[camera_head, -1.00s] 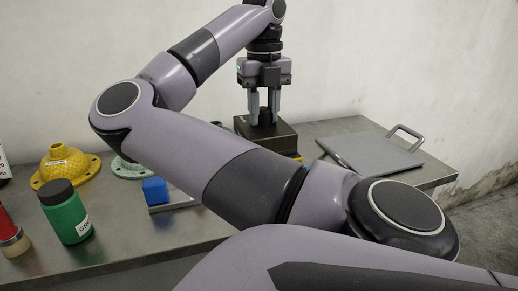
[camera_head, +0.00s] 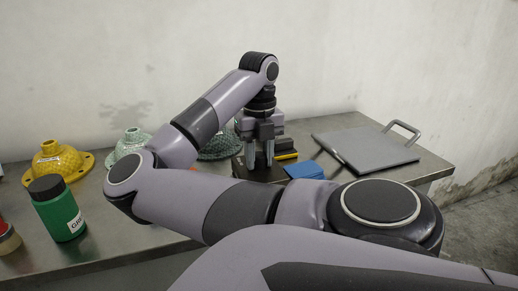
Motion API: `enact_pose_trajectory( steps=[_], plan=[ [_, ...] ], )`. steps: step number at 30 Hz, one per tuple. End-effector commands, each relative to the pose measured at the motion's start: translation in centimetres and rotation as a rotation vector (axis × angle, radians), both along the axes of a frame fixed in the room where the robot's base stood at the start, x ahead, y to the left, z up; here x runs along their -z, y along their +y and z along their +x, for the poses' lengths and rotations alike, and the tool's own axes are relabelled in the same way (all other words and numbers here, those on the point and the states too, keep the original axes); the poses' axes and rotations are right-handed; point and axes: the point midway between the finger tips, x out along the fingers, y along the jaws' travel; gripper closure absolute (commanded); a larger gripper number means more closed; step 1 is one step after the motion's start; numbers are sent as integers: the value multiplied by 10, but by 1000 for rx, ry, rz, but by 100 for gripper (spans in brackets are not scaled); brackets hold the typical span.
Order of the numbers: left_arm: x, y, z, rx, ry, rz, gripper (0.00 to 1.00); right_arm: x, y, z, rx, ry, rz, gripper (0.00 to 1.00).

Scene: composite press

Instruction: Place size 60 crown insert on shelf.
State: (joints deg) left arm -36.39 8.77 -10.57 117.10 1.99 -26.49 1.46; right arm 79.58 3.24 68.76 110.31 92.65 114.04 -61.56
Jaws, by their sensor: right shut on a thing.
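My right gripper (camera_head: 259,163) points straight down over the back middle of the bench. It is shut on a dark block (camera_head: 240,171), which fits the crown insert; no size marking is readable. The block is low, by other dark items, and I cannot tell whether it touches the surface under it. My own forearm hides part of the area in front. No shelf can be made out clearly. My left gripper is not in view.
A yellow flanged dome (camera_head: 56,158), a pale green one (camera_head: 130,143) and a dark green dome (camera_head: 220,146) stand left. A green bottle (camera_head: 62,215) is nearer. A blue block (camera_head: 304,170) lies right of the gripper. A grey handled plate (camera_head: 368,148) lies at right.

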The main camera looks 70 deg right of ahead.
Motion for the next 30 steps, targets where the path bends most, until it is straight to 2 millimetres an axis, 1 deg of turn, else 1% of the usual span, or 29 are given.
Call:
enact_pose_trajectory(
  steps=[6, 7, 8, 9, 17, 22, 23, 26, 30],
  plan=[
    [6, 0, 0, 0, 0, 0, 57, 4, 0, 0, 0, 0, -1, 100],
    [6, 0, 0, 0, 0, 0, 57, 4, 0, 0, 0, 1, 0, 65],
    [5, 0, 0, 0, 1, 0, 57, 3, 0, 0, 0, 1, 0, 55],
    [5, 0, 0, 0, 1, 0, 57, 3, 0, 0, 0, 1, 0, 42],
    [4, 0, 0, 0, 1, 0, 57, 3, 0, 0, 0, 1, 0, 42],
    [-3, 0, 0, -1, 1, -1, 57, -4, 0, 0, 0, 1, 0, 42],
    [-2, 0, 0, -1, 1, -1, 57, -7, 0, 0, 0, -2, -1, 42],
    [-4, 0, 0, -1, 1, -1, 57, -26, -1, 1, 1, -3, -2, 42],
    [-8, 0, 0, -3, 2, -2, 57, -57, -1, 1, -1, -6, -2, 42]
  ],
)
